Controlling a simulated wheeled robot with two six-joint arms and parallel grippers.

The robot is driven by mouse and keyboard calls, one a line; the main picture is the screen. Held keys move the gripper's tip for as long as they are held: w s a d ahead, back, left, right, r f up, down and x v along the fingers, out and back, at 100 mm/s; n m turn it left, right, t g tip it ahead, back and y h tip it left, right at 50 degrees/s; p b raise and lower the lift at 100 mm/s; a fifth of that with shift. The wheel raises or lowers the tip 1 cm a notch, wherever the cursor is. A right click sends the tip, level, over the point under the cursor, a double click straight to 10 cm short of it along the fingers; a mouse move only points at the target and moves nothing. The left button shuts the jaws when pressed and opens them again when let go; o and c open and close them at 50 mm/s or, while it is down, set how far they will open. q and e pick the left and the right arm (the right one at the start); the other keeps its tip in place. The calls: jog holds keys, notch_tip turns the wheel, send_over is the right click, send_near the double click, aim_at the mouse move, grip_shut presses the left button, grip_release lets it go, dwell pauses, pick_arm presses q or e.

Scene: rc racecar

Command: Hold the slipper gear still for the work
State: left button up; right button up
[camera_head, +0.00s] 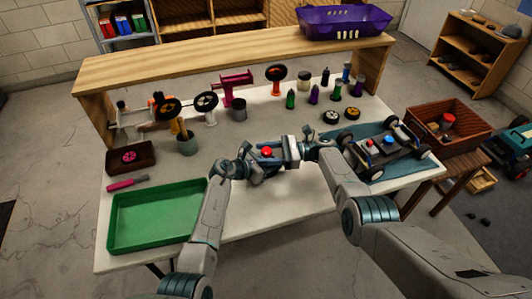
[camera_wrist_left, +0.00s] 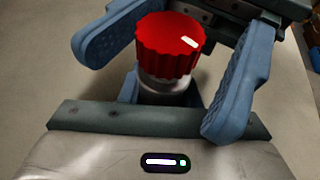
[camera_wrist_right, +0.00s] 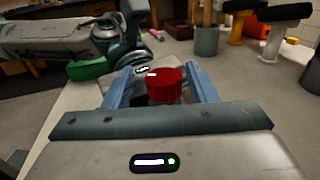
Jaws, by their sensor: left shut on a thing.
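The slipper gear is a red toothed piece (camera_head: 267,152) above the front middle of the table. In the left wrist view the gear (camera_wrist_left: 170,45) shows its toothed rim on a pale cylinder, between the blue fingers of my left gripper (camera_wrist_left: 185,75). My left gripper (camera_head: 257,163) is shut on it. My right gripper (camera_head: 276,152) reaches in from the right. In the right wrist view its fingers stand apart on both sides of the red gear (camera_wrist_right: 165,86). Whether they touch it is hard to see.
A car chassis (camera_head: 385,150) sits on a blue mat at the right. A green tray (camera_head: 113,222) lies front left, with a pink-handled tool (camera_head: 122,185) behind it. Wheels, stands and small bottles fill the back.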

aim_at(267, 152)
jog(key=shift+w+r, duration=0.1)
jog(key=shift+r, duration=0.35)
notch_tip(267, 152, up, 9)
jog(key=shift+r, duration=0.1)
dwell(0.5)
jog(key=shift+s+d+f, duration=0.2)
jog(key=shift+f, duration=0.05)
jog(key=s+d+f+m+t, duration=0.1)
jog(key=d+f+m+t, duration=0.1)
jog(key=d+f+t, duration=0.1)
jog(key=s+d+f+m+t+h, duration=0.1)
jog(key=d+f+m+t, duration=0.1)
jog(key=d+f+t, duration=0.1)
jog(key=s+d+f+m+t, duration=0.1)
jog(key=s+d+f+t, duration=0.1)
jog(key=d+f+t, duration=0.1)
jog(key=shift+s+d+m+h, duration=0.1)
jog(key=shift+d+m+h, duration=0.25)
jog(key=shift+d, duration=0.4)
jog(key=x, duration=1.1)
jog(key=shift+a, duration=0.35)
jog(key=shift+c, duration=0.4)
jog(key=c, duration=0.9)
